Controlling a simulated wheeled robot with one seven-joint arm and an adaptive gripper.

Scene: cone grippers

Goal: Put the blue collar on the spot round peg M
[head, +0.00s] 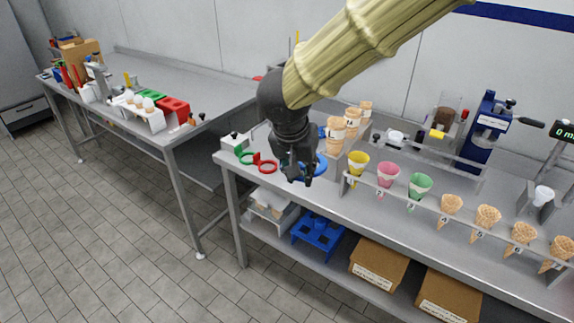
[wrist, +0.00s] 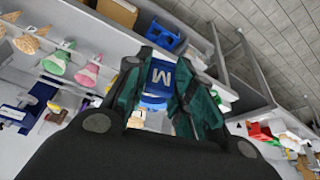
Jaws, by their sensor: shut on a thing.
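The blue collar (head: 320,166) shows partly behind my gripper (head: 299,178) in the head view, above the front left part of the workbench. In the wrist view a blue tab of the collar (wrist: 159,74) with a white letter M is between the two fingers of my gripper (wrist: 160,92). The gripper is shut on it. The far part of the collar is hidden by the fingers in the head view. I cannot pick out the round peg M in either view. Whether the collar touches the bench is not clear.
A green ring (head: 245,157) and a red ring (head: 266,166) are left of the gripper, beside a white box (head: 235,142). Right of it stand stacked cones (head: 336,130) and a rack with a yellow cone (head: 358,162). A second bench (head: 205,95) is at the left.

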